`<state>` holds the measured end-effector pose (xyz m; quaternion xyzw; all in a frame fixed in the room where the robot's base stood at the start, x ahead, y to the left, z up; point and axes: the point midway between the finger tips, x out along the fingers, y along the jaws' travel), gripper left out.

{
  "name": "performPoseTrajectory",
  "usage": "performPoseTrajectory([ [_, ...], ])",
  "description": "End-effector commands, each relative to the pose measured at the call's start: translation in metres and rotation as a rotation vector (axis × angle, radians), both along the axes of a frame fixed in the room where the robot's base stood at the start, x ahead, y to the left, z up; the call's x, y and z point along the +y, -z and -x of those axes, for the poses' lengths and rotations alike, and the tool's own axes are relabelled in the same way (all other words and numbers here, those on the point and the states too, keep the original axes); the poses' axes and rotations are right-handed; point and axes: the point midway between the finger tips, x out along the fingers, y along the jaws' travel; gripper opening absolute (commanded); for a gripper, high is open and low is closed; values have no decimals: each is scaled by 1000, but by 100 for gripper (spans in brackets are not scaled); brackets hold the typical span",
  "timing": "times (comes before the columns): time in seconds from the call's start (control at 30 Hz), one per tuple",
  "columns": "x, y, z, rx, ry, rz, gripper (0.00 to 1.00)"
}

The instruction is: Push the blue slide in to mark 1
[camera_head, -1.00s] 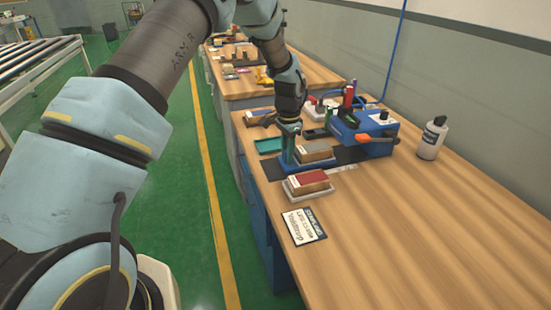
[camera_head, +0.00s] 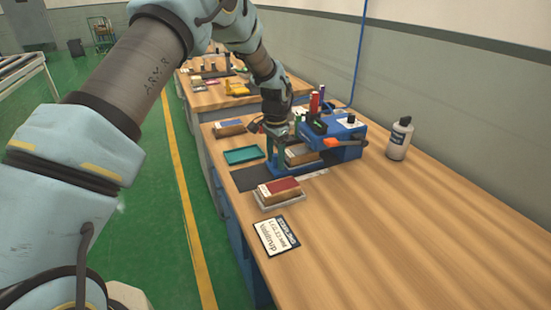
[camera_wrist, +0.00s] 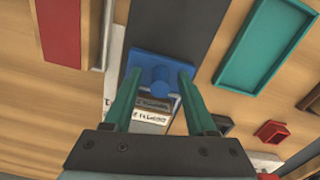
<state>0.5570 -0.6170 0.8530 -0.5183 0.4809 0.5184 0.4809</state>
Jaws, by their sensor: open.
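Two small printed labels (camera_wrist: 150,111) show between the fingers, too blurred to read. A pale scale strip lies beside the slide; mark 1 cannot be made out.
A teal tray (camera_head: 243,155) lies left of the slide. A red-topped block on a tray (camera_head: 280,191) and a printed card (camera_head: 276,236) are nearer. A white bottle (camera_head: 399,139) stands right of the machine. The bench's front right is clear.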

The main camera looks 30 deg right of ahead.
Motion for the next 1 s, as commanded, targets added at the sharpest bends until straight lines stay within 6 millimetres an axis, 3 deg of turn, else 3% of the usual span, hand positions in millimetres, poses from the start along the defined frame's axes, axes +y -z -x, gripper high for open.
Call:
performPoseTrajectory([
  [0.27,0,-7,0,-1,0,1,57],
  [0.7,0,-85,-1,-2,0,2,57],
  [1.0,0,-108,0,0,0,-1,57],
])
